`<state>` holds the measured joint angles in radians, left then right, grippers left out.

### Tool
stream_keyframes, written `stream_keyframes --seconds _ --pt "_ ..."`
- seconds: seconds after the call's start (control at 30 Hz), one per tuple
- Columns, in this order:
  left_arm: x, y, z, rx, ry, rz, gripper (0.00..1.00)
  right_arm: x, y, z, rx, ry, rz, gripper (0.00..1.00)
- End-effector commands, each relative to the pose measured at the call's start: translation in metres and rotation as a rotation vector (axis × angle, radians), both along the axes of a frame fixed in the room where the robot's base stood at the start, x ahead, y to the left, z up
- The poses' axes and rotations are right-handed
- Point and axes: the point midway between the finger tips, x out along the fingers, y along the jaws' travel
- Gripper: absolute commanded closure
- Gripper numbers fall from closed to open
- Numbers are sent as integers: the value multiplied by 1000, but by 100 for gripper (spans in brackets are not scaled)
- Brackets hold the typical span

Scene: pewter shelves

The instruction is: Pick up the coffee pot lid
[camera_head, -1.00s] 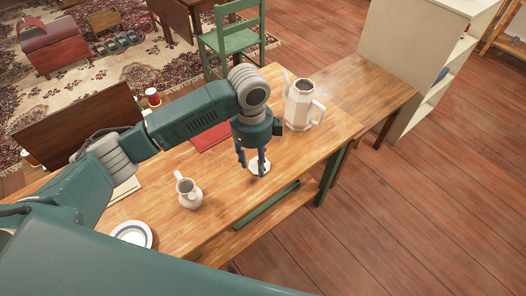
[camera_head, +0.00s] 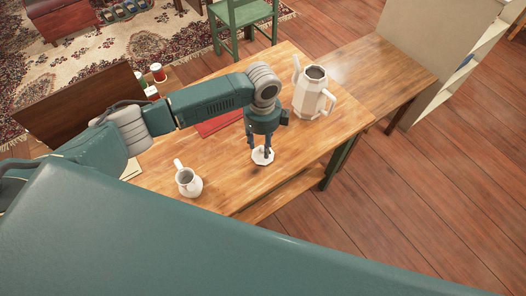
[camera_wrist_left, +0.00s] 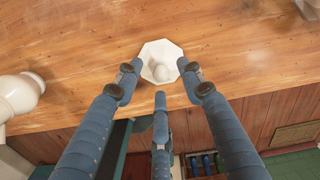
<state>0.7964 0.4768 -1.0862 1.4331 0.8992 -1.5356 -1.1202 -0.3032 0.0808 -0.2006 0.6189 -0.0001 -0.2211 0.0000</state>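The coffee pot lid (camera_head: 262,157) is a small white faceted piece near the table's front edge. In the left wrist view the lid (camera_wrist_left: 151,49) shows its round knob facing the camera and appears to lie on the wood. My left gripper (camera_head: 261,152) points down right above it. In the wrist view its three blue fingers (camera_wrist_left: 161,73) are spread around the lid. Two tips are at the lid's sides, and the third is short of its near edge. The white coffee pot (camera_head: 311,96) stands uncovered to the right. My right gripper is not in view.
A white pitcher (camera_head: 188,183) stands left of the lid on the wooden table (camera_head: 225,180). A red flat item (camera_head: 218,124) lies behind my arm. A green chair (camera_head: 243,18) stands beyond the table. Bare wood surrounds the lid.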

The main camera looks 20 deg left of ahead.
Motion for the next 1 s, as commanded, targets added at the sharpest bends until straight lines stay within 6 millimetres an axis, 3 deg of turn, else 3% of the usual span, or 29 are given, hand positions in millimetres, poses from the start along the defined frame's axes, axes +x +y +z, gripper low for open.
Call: stream_keyframes --seconds 0.03,0.13,0.4,0.6,1.0 --pt "0 0 -6 1 2 1 61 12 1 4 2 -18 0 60" --pt "0 0 -16 0 0 0 61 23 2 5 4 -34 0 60" --pt "0 0 -20 -1 -2 -1 61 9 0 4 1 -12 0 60" --pt "0 0 -19 0 -2 -1 100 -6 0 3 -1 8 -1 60" --pt "1 0 -16 -1 -3 0 100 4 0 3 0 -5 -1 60"
